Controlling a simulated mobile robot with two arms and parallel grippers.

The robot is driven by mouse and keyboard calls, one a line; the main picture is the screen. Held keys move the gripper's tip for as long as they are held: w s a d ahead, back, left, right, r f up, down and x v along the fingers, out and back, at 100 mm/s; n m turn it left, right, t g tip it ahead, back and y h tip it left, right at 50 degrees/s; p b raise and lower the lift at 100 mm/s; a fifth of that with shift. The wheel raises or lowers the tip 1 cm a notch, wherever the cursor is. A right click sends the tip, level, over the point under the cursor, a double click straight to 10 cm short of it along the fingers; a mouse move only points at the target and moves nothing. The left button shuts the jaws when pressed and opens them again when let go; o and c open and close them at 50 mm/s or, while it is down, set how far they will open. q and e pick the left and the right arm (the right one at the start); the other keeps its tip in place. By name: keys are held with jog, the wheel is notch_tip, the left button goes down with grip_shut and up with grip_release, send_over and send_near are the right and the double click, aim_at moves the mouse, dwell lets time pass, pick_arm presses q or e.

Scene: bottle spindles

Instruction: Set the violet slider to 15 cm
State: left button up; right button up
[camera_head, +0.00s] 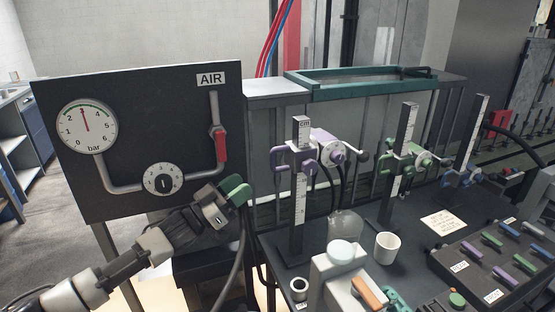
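The violet slider (281,158) is clamped around the upper part of a dark upright post with a white scale marked "cm" (300,205). A white spindle head with a violet knob (338,153) sticks out to its right. The scale numbers are too small to read. My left gripper (236,190), with green finger pads, is left of and lower than the slider in the picture, in front of the gauge panel and apart from the slider. Its pads overlap in this view, so its opening is unclear. Nothing shows between them. My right gripper is not in view.
The AIR panel (130,130) with gauge and dial stands at left. Posts with a green slider (401,160) and a blue slider (458,177) stand at right. A white cup (387,248), a white device (338,262) and a control box (490,262) crowd the dark bench.

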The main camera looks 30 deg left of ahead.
aim_at(273, 168)
pick_arm(q)
jog(key=p+x, duration=0.3)
jog(key=x, duration=0.7)
jog(key=shift+w, duration=0.15)
grip_shut()
jog(key=shift+f, duration=0.1)
